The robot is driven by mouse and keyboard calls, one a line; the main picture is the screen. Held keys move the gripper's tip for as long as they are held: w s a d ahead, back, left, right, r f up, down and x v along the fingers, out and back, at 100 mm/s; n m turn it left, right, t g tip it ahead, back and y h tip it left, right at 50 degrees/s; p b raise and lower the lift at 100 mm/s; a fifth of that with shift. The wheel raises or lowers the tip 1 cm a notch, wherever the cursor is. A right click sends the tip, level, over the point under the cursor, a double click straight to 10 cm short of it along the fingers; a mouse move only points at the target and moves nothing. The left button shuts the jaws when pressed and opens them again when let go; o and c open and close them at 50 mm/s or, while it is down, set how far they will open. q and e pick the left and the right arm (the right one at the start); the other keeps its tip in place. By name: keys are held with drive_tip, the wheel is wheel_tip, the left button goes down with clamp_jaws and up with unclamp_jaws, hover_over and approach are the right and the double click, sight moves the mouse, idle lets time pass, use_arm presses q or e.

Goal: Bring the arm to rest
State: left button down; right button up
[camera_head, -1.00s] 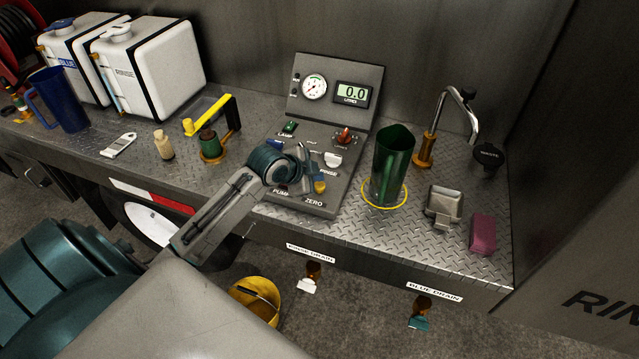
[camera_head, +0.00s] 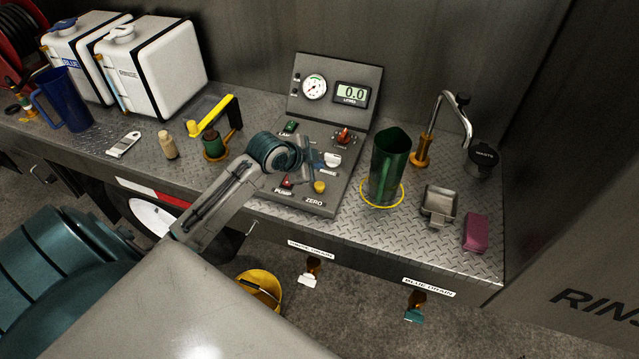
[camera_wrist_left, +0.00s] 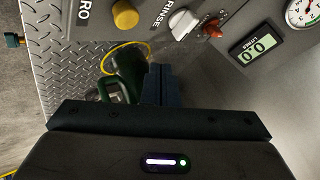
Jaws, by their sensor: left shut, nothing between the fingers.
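My left arm comes in from the left and reaches over the sloped control panel (camera_head: 335,110). My left gripper (camera_head: 309,152) is shut and empty, above the middle of the panel, near the white RINSE knob (camera_head: 332,159). It hides part of the panel's switches and lettering. The yellow ZERO knob (camera_head: 319,187) shows clear below it. In the left wrist view the closed fingers (camera_wrist_left: 158,85) point at the panel side, with the yellow knob (camera_wrist_left: 125,14) and the display (camera_wrist_left: 255,46) reading 0.0 beyond. My right gripper is not in view.
A green jug (camera_head: 388,168) stands inside a yellow ring right of the panel. A tap (camera_head: 424,150), metal box (camera_head: 440,205) and pink sponge (camera_head: 476,232) are farther right. White tanks (camera_head: 152,68) and a blue jug (camera_head: 63,98) stand left.

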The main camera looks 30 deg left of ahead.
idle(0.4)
use_arm(q)
drive_tip(key=s+d+f+n+g, duration=0.1)
drive_tip(key=s+d+f+n, duration=0.15)
drive_tip(key=s, duration=0.45)
drive_tip(key=s+d+f+n+g, duration=0.1)
drive_tip(key=s+d+f, duration=0.3)
drive_tip(key=s, duration=0.2)
drive_tip(key=s+d+n+g+y, duration=0.3)
drive_tip(key=s+n, duration=0.4)
drive_tip(key=s, duration=1.1)
wheel_tip(320, 180, down, 38)
drive_tip(key=a+g+b, duration=0.2)
drive_tip(key=a+b, duration=0.1)
drive_tip(key=b, duration=0.4)
drive_tip(key=s+f+b, duration=0.2)
drive_tip(key=s+f, duration=0.7)
drive_tip(key=f, duration=0.3)
drive_tip(key=s+a+f+b, duration=0.1)
drive_tip(key=s+f+b, duration=0.2)
drive_tip(key=s+f, duration=0.6)
wheel_tip(320, 180, down, 3)
drive_tip(key=shift+s+g, duration=0.4)
